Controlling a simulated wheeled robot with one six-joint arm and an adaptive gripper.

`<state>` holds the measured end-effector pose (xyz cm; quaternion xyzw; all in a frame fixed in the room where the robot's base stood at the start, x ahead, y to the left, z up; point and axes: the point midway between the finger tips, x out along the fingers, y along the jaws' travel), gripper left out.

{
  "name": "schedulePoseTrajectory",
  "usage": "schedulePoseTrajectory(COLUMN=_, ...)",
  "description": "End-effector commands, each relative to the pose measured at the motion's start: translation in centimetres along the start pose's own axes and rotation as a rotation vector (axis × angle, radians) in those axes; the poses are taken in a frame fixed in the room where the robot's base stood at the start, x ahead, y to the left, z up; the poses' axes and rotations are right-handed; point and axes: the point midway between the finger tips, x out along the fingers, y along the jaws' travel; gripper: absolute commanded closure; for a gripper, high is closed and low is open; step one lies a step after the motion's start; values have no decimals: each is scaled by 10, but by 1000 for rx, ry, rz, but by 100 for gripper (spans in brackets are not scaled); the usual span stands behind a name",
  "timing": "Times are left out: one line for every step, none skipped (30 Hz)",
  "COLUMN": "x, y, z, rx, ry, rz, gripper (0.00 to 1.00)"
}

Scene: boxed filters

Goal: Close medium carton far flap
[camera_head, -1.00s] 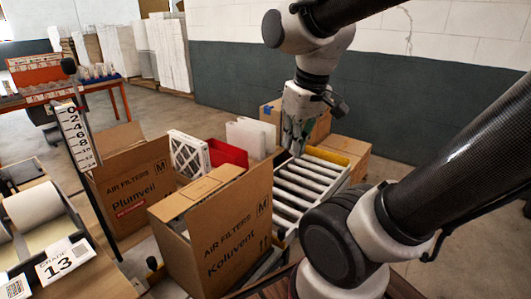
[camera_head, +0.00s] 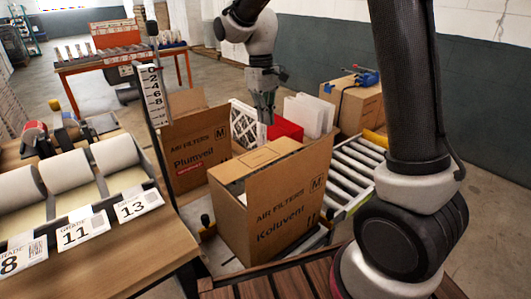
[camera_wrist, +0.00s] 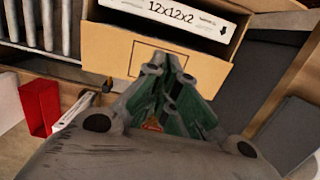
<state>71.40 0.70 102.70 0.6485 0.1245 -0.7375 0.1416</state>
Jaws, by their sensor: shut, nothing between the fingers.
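The medium carton (camera_head: 278,220), printed "AIR FILTERS M Koluvent", stands in the middle of the head view. Its near panel stands tall and upright. The far flap (camera_head: 262,156) lies along the far side of the top at a slant, and part of the opening shows. In the wrist view the far flap (camera_wrist: 110,48) fills the area beyond my fingers, with a white filter marked "12x12x2" (camera_wrist: 172,17) inside the carton. My gripper (camera_head: 264,120) is shut and empty, pointing down above the carton's far side. Its fingertips (camera_wrist: 165,65) overlap the flap; contact cannot be told.
A second "Plumveil" carton (camera_head: 196,150) stands open behind left. A red bin (camera_head: 287,130) and white panels (camera_head: 310,115) stand behind. A roller conveyor (camera_head: 350,165) runs to the right. A bench with rolls (camera_head: 68,170) is at left.

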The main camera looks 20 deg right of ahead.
Motion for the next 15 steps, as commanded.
schedulePoseTrajectory(x=-10, y=1, z=-7, rx=-3, ry=20, rz=1, gripper=100)
schedulePoseTrajectory(x=-13, y=1, z=-9, rx=-5, ry=25, rz=1, gripper=100)
schedulePoseTrajectory(x=-15, y=1, z=-11, rx=-8, ry=26, rz=2, gripper=100)
schedulePoseTrajectory(x=-13, y=1, z=-9, rx=-11, ry=20, rz=2, gripper=100)
schedulePoseTrajectory(x=-10, y=1, z=-8, rx=-12, ry=15, rz=1, gripper=100)
schedulePoseTrajectory(x=-6, y=1, z=-7, rx=-14, ry=13, rz=1, gripper=100)
schedulePoseTrajectory(x=-3, y=1, z=-7, rx=-14, ry=13, rz=1, gripper=100)
schedulePoseTrajectory(x=2, y=1, z=-7, rx=-14, ry=13, rz=1, gripper=100)
schedulePoseTrajectory(x=8, y=1, z=-7, rx=-14, ry=13, rz=1, gripper=100)
schedulePoseTrajectory(x=14, y=1, z=-7, rx=-13, ry=12, rz=1, gripper=100)
schedulePoseTrajectory(x=20, y=1, z=-7, rx=-13, ry=13, rz=1, gripper=100)
schedulePoseTrajectory(x=29, y=1, z=-7, rx=-13, ry=11, rz=1, gripper=100)
schedulePoseTrajectory(x=36, y=1, z=-7, rx=-13, ry=11, rz=1, gripper=100)
schedulePoseTrajectory(x=42, y=1, z=-7, rx=-13, ry=12, rz=1, gripper=100)
schedulePoseTrajectory(x=52, y=1, z=-7, rx=-13, ry=11, rz=1, gripper=100)
